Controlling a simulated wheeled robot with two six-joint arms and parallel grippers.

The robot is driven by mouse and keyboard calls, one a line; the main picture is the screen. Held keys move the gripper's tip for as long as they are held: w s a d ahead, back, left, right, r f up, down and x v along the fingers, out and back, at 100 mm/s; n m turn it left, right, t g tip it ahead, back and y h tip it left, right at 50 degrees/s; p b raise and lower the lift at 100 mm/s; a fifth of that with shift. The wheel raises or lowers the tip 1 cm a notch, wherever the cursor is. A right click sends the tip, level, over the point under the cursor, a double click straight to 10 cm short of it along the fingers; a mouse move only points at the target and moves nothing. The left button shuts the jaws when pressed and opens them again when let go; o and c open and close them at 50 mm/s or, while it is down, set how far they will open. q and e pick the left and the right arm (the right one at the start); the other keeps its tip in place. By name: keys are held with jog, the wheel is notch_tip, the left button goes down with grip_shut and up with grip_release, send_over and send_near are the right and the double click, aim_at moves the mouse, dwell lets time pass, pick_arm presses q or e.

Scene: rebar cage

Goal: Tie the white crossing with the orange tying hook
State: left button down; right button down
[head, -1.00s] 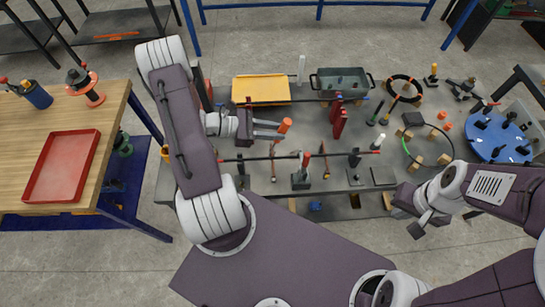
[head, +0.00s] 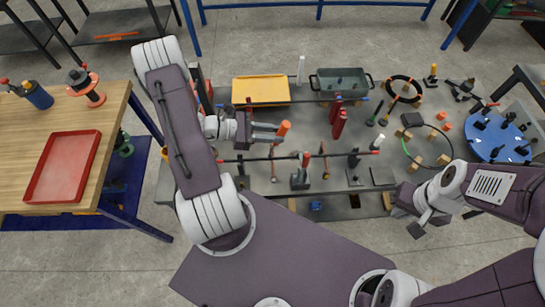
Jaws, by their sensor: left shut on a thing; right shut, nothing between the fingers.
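The orange tying hook (head: 284,128) is held in my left gripper (head: 267,131), which is shut on its handle above the middle of the grey table. The hook's lower end hangs near the front rebar (head: 245,159), but whether it touches cannot be told. A white upright piece (head: 376,142) stands near the right end of that bar, and another white upright piece (head: 300,69) stands at the back. Which crossing is the white one is too small to tell. My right gripper (head: 416,231) is shut and empty, off the table's front right edge.
A yellow tray (head: 261,90) and a dark green bin (head: 341,79) stand at the back. Red clamps (head: 339,124) rise mid-table. A black-orange ring (head: 404,88) and a blue disc (head: 500,136) lie right. A wooden table with a red tray (head: 61,166) stands left.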

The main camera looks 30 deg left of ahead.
pick_arm(q)
notch_tip(320, 180, up, 7)
jog(key=p, duration=0.5)
jog(key=shift+f, duration=0.1)
jog(key=shift+f, duration=0.1)
